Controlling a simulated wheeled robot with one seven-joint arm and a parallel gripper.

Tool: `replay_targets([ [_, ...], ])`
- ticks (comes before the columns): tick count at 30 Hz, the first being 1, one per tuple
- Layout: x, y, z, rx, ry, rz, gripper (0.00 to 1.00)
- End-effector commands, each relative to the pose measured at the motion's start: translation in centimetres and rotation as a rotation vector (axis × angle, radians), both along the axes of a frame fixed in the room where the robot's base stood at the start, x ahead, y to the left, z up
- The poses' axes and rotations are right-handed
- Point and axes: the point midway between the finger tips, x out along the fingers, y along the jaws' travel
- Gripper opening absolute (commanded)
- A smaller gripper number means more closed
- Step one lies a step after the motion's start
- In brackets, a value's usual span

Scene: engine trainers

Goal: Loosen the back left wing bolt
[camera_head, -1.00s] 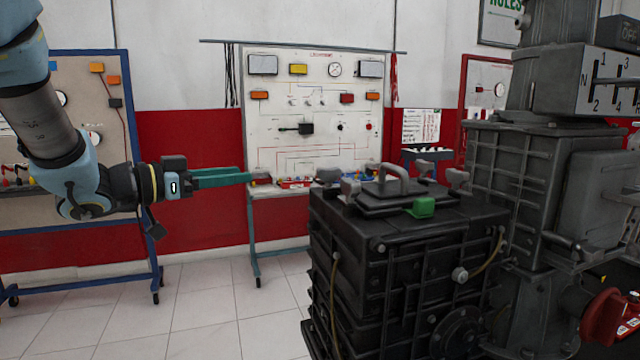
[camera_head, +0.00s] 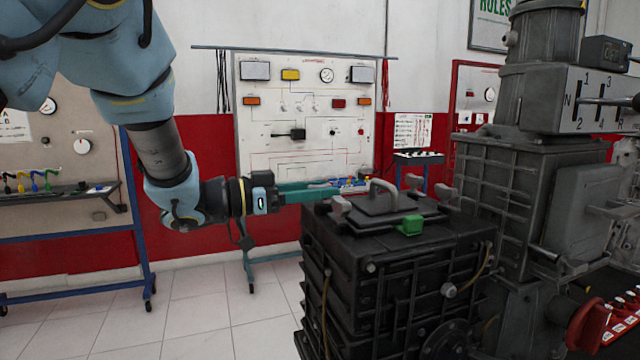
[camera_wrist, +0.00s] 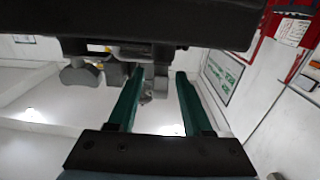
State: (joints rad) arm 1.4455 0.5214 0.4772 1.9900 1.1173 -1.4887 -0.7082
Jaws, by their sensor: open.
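The black box (camera_head: 375,270) has a lid with a grey arched handle and grey wing bolts near its corners. The back left wing bolt is hidden behind my gripper's fingers in the head view. My gripper (camera_head: 338,187) is open, its green fingers reaching level from the left over the lid's back left corner. The upside-down wrist view shows a grey wing-shaped part (camera_wrist: 160,82) between the spread fingers (camera_wrist: 156,72); contact cannot be told. Another wing bolt (camera_wrist: 80,74) lies outside them, left.
A tall grey gearbox (camera_head: 535,190) rises close on the right. A wiring board (camera_head: 305,115) stands behind. The floor at left is clear.

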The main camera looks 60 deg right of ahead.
Motion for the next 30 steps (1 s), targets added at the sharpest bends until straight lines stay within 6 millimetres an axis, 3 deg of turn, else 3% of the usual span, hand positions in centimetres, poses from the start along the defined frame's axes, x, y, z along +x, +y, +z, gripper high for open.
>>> replay_targets([
  [10, -0.25, -0.38, -0.05, 0.000, 0.000, 0.001, 0.50],
  [24, -0.23, -0.35, -0.04, 0.000, 0.000, 0.001, 0.00],
  [30, -0.21, -0.35, -0.04, 0.000, 0.000, 0.001, 0.00],
])
